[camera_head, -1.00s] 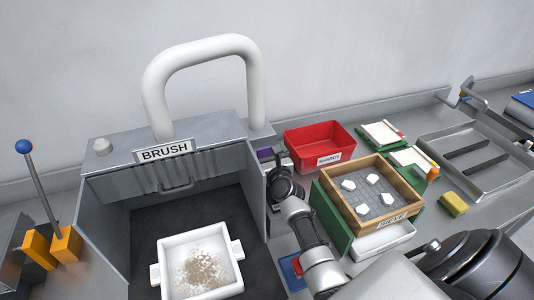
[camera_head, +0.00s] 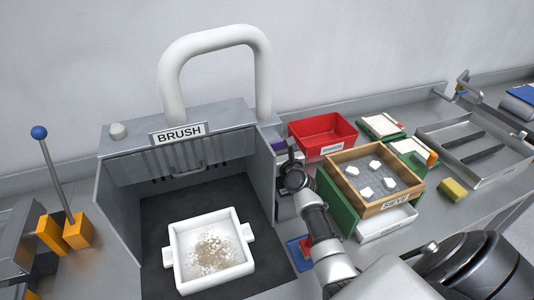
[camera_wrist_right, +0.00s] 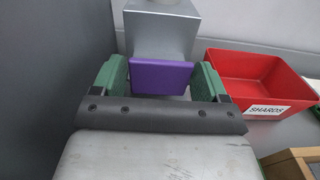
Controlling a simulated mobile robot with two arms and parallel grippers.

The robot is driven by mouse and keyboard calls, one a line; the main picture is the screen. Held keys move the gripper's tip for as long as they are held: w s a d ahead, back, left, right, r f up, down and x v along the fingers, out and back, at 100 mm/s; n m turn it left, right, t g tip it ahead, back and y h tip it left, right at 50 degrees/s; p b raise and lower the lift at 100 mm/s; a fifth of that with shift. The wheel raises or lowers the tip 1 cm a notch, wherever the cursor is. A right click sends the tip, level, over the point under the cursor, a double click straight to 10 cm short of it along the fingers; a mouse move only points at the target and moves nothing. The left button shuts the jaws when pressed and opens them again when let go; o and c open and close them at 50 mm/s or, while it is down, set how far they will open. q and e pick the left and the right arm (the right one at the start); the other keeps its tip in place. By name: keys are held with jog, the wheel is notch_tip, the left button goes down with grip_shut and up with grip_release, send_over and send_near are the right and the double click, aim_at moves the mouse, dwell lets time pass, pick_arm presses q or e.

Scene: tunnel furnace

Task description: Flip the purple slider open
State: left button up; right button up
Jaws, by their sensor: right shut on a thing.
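The purple slider (camera_head: 278,146) is at the right side of the grey brush box (camera_head: 112,190), beside its upper right corner. In the right wrist view it is a flat purple plate (camera_wrist_right: 161,77) in front of a grey metal block (camera_wrist_right: 162,32). My right gripper (camera_wrist_right: 160,88) has its green fingertips on either side of the plate and is shut on it. In the head view my right wrist (camera_head: 294,178) partly covers this spot. My left gripper is out of view.
A red shards bin (camera_head: 323,137) stands just right of the slider. A white tray (camera_head: 211,254) sits inside the brush box.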

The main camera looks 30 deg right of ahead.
jog(key=v, duration=0.2)
jog(key=p+v, duration=0.1)
jog(key=shift+a+r, duration=0.25)
jog(key=shift+r, duration=0.05)
jog(key=shift+w+d+f, duration=0.1)
jog(key=shift+d+f, duration=0.2)
jog(key=shift+f, duration=0.1)
jog(key=o, duration=0.9)
jog(key=shift+o, duration=0.9)
jog(key=shift+r, duration=0.1)
jog(key=shift+s+a, duration=0.15)
jog(key=shift+s, duration=0.2)
jog(key=v, duration=0.9)
jog(key=shift+b, duration=0.4)
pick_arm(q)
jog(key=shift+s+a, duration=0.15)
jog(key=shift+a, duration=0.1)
pick_arm(e)
jog(key=shift+s, duration=0.65)
